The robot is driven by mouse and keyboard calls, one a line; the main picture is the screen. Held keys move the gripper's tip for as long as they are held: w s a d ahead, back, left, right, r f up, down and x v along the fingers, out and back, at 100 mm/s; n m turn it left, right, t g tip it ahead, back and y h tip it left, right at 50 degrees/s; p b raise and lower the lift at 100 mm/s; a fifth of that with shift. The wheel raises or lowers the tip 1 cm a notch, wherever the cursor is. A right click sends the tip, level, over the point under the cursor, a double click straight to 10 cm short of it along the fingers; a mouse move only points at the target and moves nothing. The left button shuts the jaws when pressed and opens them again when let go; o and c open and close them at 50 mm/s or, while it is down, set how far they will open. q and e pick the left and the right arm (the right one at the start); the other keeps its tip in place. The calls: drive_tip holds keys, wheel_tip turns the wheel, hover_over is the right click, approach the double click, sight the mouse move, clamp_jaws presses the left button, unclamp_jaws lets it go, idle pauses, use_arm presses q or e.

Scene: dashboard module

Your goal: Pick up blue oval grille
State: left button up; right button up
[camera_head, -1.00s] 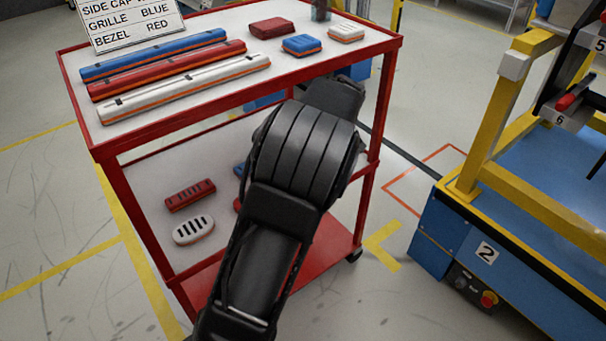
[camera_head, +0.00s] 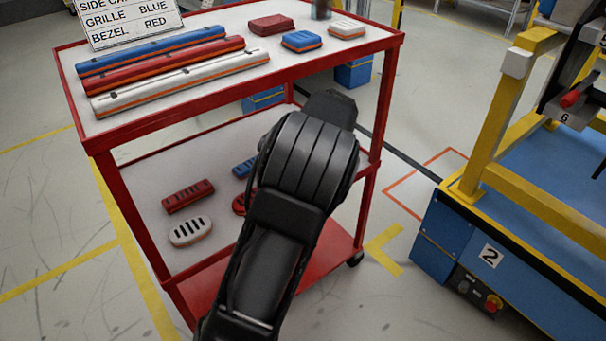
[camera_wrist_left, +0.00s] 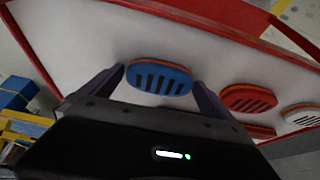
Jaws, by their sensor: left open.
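The blue oval grille (camera_wrist_left: 158,78) lies on the cart's white lower shelf in the left wrist view, with dark slots on its face. My left gripper (camera_wrist_left: 160,75) is open, one finger to each side of the grille. There is a visible gap at each side, and I cannot tell how far the fingertips are above the shelf. In the head view my left arm hides the blue oval grille and the gripper's fingers. My right gripper is not in view.
The red oval grille (camera_wrist_left: 248,98) and white oval grille (camera_wrist_left: 301,117) lie to the right. A red rectangular grille (camera_head: 188,195) and a partly hidden blue piece (camera_head: 244,168) share the shelf. The red cart's (camera_head: 240,98) upper shelf overhangs it. A yellow-framed blue station (camera_head: 560,160) stands right.

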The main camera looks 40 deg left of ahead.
use_arm(q)
drive_tip(key=c, duration=1.1)
drive_tip(key=shift+c, duration=0.2)
drive_tip(key=shift+r+p, duration=0.5)
drive_tip(key=shift+r, duration=0.3)
wheel_tip(320, 180, up, 2)
drive_tip(key=shift+r+p, duration=0.1)
drive_tip(key=shift+p, duration=0.5)
drive_tip(key=s+d+p, duration=0.1)
drive_tip(key=s+d, duration=0.1)
drive_tip(key=d, duration=0.6)
drive_tip(key=s+d+p, duration=0.2)
drive_tip(key=d, duration=0.7)
drive_tip(key=shift+s+d+p, duration=0.2)
drive_tip(key=shift+s+p, duration=0.1)
drive_tip(key=shift+s, duration=0.05)
